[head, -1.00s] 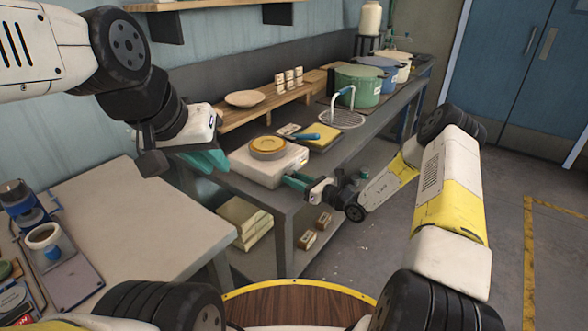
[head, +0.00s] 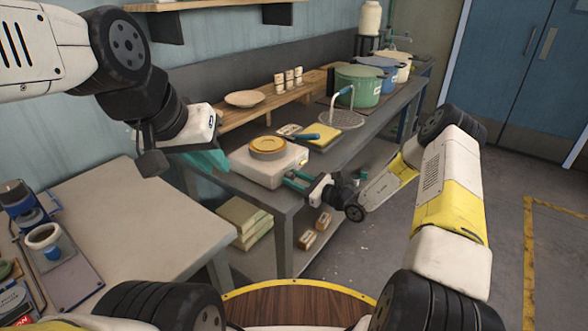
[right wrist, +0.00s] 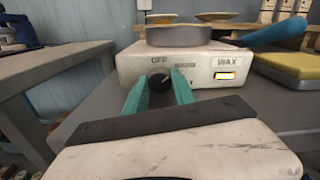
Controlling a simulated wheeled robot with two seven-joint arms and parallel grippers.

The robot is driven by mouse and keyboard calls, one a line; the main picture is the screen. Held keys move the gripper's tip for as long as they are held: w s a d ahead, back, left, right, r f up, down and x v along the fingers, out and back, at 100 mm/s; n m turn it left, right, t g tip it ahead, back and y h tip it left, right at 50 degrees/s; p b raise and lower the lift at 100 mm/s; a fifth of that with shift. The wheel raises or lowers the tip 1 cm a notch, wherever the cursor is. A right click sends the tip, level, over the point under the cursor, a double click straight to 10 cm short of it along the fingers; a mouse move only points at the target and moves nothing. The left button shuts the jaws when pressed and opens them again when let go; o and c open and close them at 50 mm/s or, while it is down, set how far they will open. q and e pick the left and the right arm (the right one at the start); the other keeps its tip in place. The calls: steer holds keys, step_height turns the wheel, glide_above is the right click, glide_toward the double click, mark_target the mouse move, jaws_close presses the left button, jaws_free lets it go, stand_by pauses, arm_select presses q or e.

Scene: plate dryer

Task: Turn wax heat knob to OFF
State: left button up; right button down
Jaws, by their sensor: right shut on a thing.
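The wax heater is a white box (head: 262,172) on the front corner of the grey bench, with a yellow round pan (head: 267,149) on top. It also shows in the right wrist view (right wrist: 205,68), with an OFF mark, a WAX label (right wrist: 228,63) and a small lit display. Its black knob (right wrist: 157,80) is on the front face, between the teal fingers of my right gripper (right wrist: 158,84). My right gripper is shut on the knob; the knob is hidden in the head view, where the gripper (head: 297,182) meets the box. My left gripper (head: 205,160) hangs left of the heater, partly hidden.
A yellow pad (head: 325,138) with a blue-handled tool lies behind the heater. A plate (head: 245,98) and small labelled blocks stand on a wooden riser. Green (head: 357,86) and blue pots stand farther back. A pale table (head: 120,225) is at left.

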steer(key=c, duration=1.3)
jaws_free()
steer(key=shift+v, duration=3.9)
steer(key=shift+o, duration=0.2)
